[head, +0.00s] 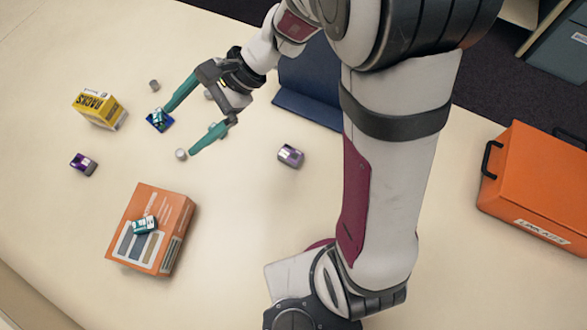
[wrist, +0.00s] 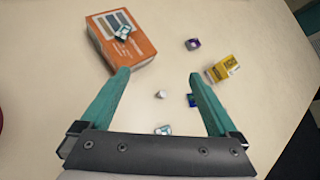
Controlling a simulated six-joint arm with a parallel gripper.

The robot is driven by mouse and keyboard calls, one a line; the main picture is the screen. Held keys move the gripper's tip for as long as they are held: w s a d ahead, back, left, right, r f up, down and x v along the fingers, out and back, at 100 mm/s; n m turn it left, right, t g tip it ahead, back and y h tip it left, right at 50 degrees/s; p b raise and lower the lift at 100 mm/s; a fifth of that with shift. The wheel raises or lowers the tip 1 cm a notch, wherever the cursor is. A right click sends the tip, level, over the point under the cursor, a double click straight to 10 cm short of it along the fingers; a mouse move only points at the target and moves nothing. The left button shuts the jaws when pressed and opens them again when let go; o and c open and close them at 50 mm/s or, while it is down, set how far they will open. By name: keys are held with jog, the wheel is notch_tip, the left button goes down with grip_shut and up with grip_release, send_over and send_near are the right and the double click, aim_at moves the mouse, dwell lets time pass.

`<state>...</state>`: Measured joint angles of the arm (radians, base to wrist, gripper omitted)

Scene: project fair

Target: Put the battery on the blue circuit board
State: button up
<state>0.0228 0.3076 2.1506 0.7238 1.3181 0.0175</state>
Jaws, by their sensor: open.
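The blue circuit board (head: 152,122) lies on the table by the tip of one finger of my gripper (head: 180,130), with teal and white detail on top. In the wrist view the right finger partly covers the board (wrist: 190,100). My gripper (wrist: 159,73) is open and empty above the table. A small grey cylinder (head: 181,154) stands near the other fingertip and shows between the fingers in the wrist view (wrist: 160,94). Another grey cylinder (head: 154,86) stands behind the board. I cannot tell for sure which small part is the battery.
An orange box (head: 181,213) bears a teal-white part (head: 145,224). A yellow box (head: 98,110) stands left of the board. Purple parts (head: 83,164) (head: 290,156) lie on the table. A large orange case (head: 535,185) is far right.

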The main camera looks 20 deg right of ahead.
jog(key=s+d+n+h, duration=0.3)
jog(key=s+d+h, duration=0.1)
jog(key=s+d, duration=0.3)
jog(key=s+d+r+n+h, duration=0.1)
jog(key=s+d+n+h, duration=0.3)
jog(key=s+d, duration=0.3)
jog(key=s, duration=0.4)
jog(key=shift+s+r+n+h, duration=0.2)
jog(key=shift+s+n+h, duration=0.1)
jog(key=shift+h, duration=0.1)
jog(key=shift+o, duration=0.4)
jog(key=shift+w, duration=0.1)
jog(key=w+d+r+m+h, duration=0.1)
jog(key=w+r+m, duration=0.1)
jog(key=w, duration=0.6)
jog(key=w+d+r+m+h, duration=0.1)
jog(key=w+r, duration=0.1)
jog(key=w, duration=0.6)
notch_tip(320, 180, down, 10)
jog(key=w, duration=0.1)
jog(key=shift+w, duration=0.25)
jog(key=shift+r, duration=0.15)
